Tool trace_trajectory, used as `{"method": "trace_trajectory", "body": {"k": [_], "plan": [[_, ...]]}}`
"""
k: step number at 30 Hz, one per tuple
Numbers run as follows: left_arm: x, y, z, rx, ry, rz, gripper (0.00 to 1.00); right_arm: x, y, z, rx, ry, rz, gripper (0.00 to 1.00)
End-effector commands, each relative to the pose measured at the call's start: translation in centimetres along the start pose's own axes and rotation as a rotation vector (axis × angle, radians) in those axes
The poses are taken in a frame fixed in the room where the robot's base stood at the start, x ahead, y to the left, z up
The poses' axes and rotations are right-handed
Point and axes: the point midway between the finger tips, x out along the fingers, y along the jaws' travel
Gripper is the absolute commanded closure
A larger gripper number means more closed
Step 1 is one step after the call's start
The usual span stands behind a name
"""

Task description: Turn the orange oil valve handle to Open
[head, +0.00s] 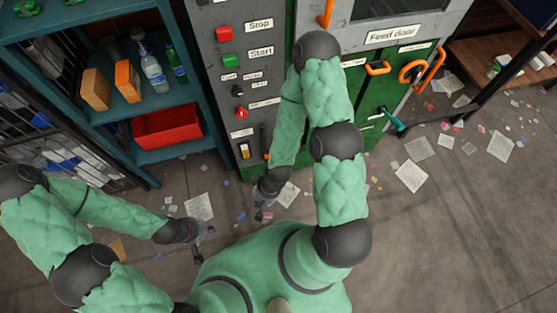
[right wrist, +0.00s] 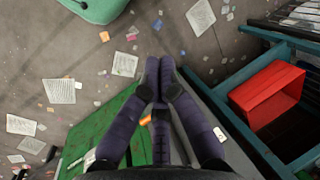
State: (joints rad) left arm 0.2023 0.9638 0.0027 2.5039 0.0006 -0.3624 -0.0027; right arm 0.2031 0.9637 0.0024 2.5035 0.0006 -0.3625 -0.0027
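Several orange handles show in the head view, and their small labels are too blurred to tell which is the oil valve. An orange bar handle (head: 378,68) and a round orange handle (head: 411,72) sit on the green and grey machine. A small orange piece (head: 267,155) shows low beside my right arm, and an orange piece (right wrist: 146,120) shows behind the fingers in the right wrist view. My right gripper (head: 262,206) points down before the cabinet; its fingertips (right wrist: 159,62) meet with nothing visible between them. My left gripper (head: 206,244) is open and empty above the floor.
A grey control panel (head: 221,88) has Stop and Start buttons. Blue shelves (head: 190,100) hold bottles, boxes and a red bin (head: 167,126). A teal lever (head: 392,119) juts from the machine's lower right. Papers litter the floor, which is open at lower right.

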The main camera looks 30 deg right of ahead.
Motion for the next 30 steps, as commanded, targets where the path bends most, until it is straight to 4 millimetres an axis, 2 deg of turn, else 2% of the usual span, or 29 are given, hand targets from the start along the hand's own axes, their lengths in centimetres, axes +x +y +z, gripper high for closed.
{"method": "trace_trajectory", "body": {"k": [5,8,11,15,21,30], "plan": [[0.2,-0.1,0.0,0.0,0.0,0.0,1.0,0.3,0.2,-0.3,0.021,0.008,-0.001,1.0],[0.7,-0.3,-0.1,0.0,0.001,0.0,1.0,1.6,0.8,-1.4,0.109,0.04,-0.005,1.0],[1.8,-0.6,-0.1,0.0,0.001,0.0,1.0,3.8,2.1,-3.5,0.281,0.104,-0.022,1.0],[3.5,-1.3,-0.2,0.0,0.001,0.0,1.0,7.6,4.9,-7.4,0.622,0.224,-0.08,1.0],[5.9,-2.1,-0.3,0.0,0.001,0.0,1.0,12.4,9.4,-12.3,1.125,0.389,-0.237,1.0],[9.5,-3.4,-0.4,0.0,0.001,0.0,1.0,17.9,16.9,-17.3,1.827,0.555,-0.638,1.0]]}}
